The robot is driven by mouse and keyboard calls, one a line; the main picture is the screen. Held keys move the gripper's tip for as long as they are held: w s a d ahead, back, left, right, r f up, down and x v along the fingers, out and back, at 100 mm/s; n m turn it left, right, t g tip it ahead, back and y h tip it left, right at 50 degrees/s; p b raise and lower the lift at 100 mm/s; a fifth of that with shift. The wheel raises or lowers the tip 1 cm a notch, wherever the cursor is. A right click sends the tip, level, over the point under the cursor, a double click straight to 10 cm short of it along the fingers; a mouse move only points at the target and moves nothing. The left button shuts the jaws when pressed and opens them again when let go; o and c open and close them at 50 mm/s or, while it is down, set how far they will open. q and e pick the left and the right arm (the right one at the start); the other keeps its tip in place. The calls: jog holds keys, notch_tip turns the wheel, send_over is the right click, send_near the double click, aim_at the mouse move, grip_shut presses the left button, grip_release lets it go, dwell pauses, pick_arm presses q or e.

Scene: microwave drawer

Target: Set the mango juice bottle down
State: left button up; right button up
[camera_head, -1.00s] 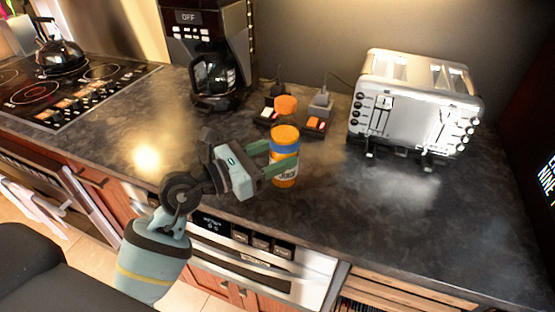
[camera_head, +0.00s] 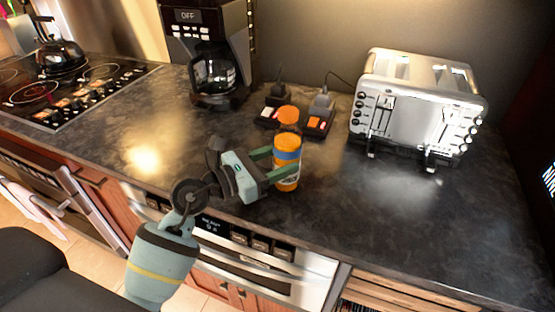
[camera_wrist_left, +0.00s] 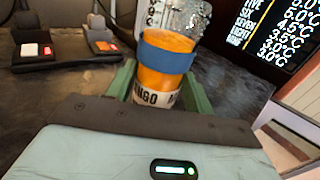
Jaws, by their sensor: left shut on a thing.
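The mango juice bottle (camera_head: 287,168) is orange with a blue band and a white label. It is upright over the front part of the dark counter, in front of the power outlets. My left gripper (camera_head: 273,163) is shut on it from the left, with green fingers on either side. In the left wrist view, the bottle (camera_wrist_left: 160,80) stands between the fingers, its label partly readable and its base hidden. I cannot tell whether its base touches the counter. An orange disc (camera_head: 288,114) shows just above the bottle; I cannot tell whether it is its cap. My right gripper is not in view.
A silver toaster (camera_head: 415,105) stands right of the bottle, and a coffee maker (camera_head: 212,60) stands behind left. Outlet blocks with red switches (camera_head: 316,121) lie behind the bottle. The counter (camera_head: 350,215) is clear to the right and left. A stove (camera_head: 70,90) is far left.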

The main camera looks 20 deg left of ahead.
pick_arm(q)
jog(key=shift+f, duration=0.1)
jog(key=o, duration=1.1)
jog(key=shift+o, duration=0.5)
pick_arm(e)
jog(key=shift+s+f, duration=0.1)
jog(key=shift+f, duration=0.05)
pick_arm(q)
jog(key=shift+s+a, duration=0.1)
jog(key=b+v, duration=0.2)
jog(key=v, duration=0.9)
jog(key=shift+s+a, duration=0.25)
jog(key=shift+s, duration=0.05)
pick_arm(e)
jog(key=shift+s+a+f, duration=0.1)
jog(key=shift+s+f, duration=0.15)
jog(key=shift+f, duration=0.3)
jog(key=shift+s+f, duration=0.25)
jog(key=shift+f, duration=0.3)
